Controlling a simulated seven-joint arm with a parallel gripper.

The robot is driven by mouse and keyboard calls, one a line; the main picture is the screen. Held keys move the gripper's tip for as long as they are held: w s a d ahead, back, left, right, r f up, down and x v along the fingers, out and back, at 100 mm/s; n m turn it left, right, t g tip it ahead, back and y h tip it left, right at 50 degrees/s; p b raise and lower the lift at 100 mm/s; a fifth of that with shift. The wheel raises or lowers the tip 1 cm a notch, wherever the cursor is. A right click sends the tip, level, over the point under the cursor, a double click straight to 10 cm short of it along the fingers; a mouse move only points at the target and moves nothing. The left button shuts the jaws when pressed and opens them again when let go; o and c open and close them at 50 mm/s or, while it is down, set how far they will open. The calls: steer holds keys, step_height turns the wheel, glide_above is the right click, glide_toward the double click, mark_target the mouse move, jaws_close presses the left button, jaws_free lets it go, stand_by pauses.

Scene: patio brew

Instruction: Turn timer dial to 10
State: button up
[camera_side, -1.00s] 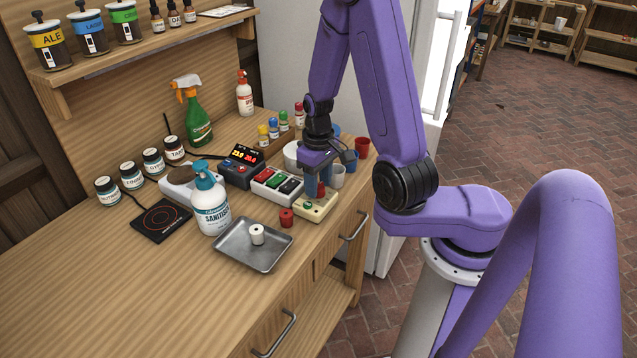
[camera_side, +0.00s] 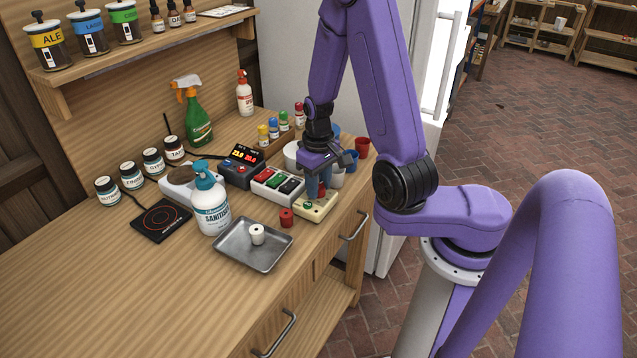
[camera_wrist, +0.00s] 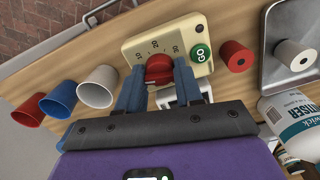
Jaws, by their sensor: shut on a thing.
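The timer (camera_side: 314,210) is a cream box near the front edge of the bench. In the wrist view the timer body (camera_wrist: 172,38) shows the marks 10, 20 and 30 and a green GO button (camera_wrist: 201,53). Its red dial (camera_wrist: 159,69) sits between the blue fingers of my gripper (camera_wrist: 160,88). My gripper (camera_side: 317,190) is shut on the dial from above. The fingers hide the dial's sides and lower part, so I cannot tell exactly where it points.
A red stopper (camera_side: 286,217) stands left of the timer, and a metal tray (camera_side: 236,250) holds a white stopper (camera_side: 257,234). Red (camera_side: 362,147), blue (camera_side: 350,160) and white cups stand close on the right. The front left of the bench is clear.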

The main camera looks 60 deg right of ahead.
steer(key=m, duration=0.3)
steer(key=shift+m, duration=2.2)
steer(key=o, duration=0.8)
steer(key=shift+c, duration=0.2)
step_height(320, 180, up, 18)
steer(key=shift+f, duration=0.25)
